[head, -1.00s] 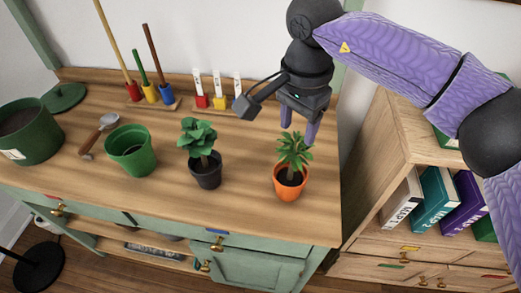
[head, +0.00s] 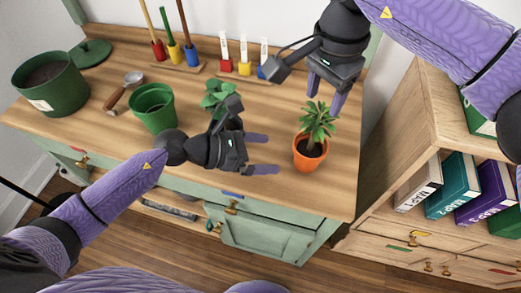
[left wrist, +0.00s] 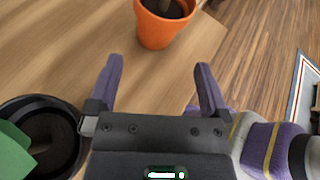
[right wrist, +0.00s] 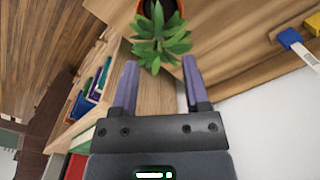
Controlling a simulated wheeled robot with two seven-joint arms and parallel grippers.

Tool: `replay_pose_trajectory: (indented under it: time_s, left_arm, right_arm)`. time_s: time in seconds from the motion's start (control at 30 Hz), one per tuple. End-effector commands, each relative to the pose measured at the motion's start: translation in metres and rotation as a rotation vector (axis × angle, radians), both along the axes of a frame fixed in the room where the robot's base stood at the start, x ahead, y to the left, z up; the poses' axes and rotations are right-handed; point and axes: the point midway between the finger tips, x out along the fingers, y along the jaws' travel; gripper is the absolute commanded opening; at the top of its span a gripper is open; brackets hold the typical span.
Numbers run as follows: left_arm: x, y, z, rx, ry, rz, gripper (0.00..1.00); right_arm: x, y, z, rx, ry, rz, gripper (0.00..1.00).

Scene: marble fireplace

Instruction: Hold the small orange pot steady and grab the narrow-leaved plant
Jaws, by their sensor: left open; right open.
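The small orange pot (head: 309,157) stands upright near the right end of the wooden bench, with the narrow-leaved plant (head: 318,121) growing in dark soil. My left gripper (head: 264,153) is open, left of the pot and apart from it; in the left wrist view the orange pot (left wrist: 163,27) lies beyond the fingertips. My right gripper (head: 325,91) is open above and behind the plant, pointing down. In the right wrist view the plant's leaves (right wrist: 160,40) are just beyond and between the fingertips, and the pot's rim is partly cut off.
A broad-leaved plant (head: 217,95) is partly hidden behind my left gripper. A shelf with binders (head: 450,185) is at the right.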

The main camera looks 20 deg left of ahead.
Motion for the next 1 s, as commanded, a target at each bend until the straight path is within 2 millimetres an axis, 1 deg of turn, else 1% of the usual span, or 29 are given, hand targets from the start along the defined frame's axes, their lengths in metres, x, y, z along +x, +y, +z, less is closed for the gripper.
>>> replay_pose_trajectory:
  time_s: [0.07, 0.2, 0.3, 0.4, 0.53, 0.77, 0.87, 0.9, 0.97, 1.0]
  left_arm:
    - [0.006, -0.01, -0.004, 0.002, -0.005, 0.001, 1.0]
    - [0.02, -0.038, -0.016, -0.004, -0.002, 0.001, 1.0]
    - [0.029, -0.056, -0.025, -0.003, 0.0, 0.001, 1.0]
    - [0.036, -0.068, -0.031, -0.003, 0.002, 0.003, 1.0]
    - [0.04, -0.077, -0.035, -0.002, 0.001, 0.001, 1.0]
    - [0.04, -0.078, -0.036, -0.001, 0.002, 0.002, 1.0]
    - [0.04, -0.078, -0.036, -0.002, 0.002, 0.002, 0.81]
    - [0.04, -0.078, -0.036, -0.002, 0.002, 0.002, 0.72]
    - [0.04, -0.078, -0.036, -0.002, 0.002, 0.002, 0.6]
    - [0.04, -0.078, -0.036, -0.002, 0.002, 0.002, 0.51]
  right_arm:
    - [0.0, 0.0, 0.0, 0.0, 0.0, 0.0, 0.59]
    - [0.0, 0.0, 0.0, 0.0, 0.0, 0.0, 0.59]
    - [0.0, 0.0, 0.0, 0.0, 0.0, 0.0, 0.59]
    - [0.0, 0.0, 0.0, 0.0, 0.0, 0.0, 0.59]
    - [0.0, 0.0, 0.0, 0.0, 0.0, 0.0, 0.59]
    - [0.0, 0.0, 0.0, 0.0, 0.0, 0.0, 0.59]
    - [0.0, 0.0, 0.0, 0.0, 0.0, 0.0, 0.59]
    - [0.0, 0.0, 0.0, 0.0, 0.0, 0.0, 0.59]
    - [0.0, 0.0, 0.0, 0.0, 0.0, 0.0, 0.59]
    - [0.0, 0.0, 0.0, 0.0, 0.0, 0.0, 0.59]
